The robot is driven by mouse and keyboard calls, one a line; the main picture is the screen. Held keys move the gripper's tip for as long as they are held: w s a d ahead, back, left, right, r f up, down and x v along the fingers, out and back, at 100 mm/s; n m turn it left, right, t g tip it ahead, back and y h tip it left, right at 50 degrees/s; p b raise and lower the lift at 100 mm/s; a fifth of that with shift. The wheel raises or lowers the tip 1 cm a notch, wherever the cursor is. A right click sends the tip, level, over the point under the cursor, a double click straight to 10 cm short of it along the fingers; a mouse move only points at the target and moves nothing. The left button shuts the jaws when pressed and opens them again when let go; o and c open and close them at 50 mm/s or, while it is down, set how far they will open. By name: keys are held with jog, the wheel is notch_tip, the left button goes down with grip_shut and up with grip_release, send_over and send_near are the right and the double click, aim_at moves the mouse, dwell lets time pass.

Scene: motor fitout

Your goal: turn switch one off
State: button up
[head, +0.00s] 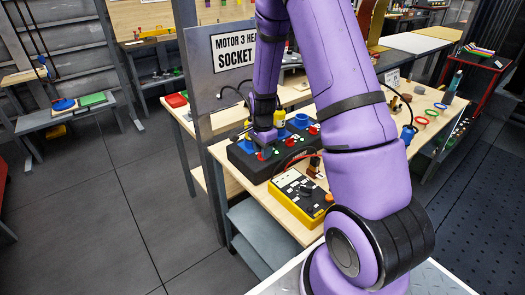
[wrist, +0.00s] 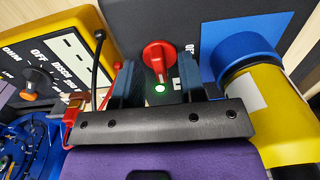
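A red switch knob (wrist: 158,54) on a dark panel shows in the wrist view, with a lit green lamp (wrist: 160,88) just below it. My gripper (wrist: 158,72) is open, with one dark finger on each side of the knob. The fingers look apart from the knob; contact cannot be told. In the head view my gripper (head: 263,137) points down at the near left part of the black switch box (head: 246,166), by a red knob (head: 264,154). The lettering beside the knob is mostly hidden, so its number cannot be read.
Another red knob (head: 314,130) is further right. A signed grey post (head: 205,100) stands at left.

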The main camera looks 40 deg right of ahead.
jog(key=shift+f, duration=0.2)
grip_shut()
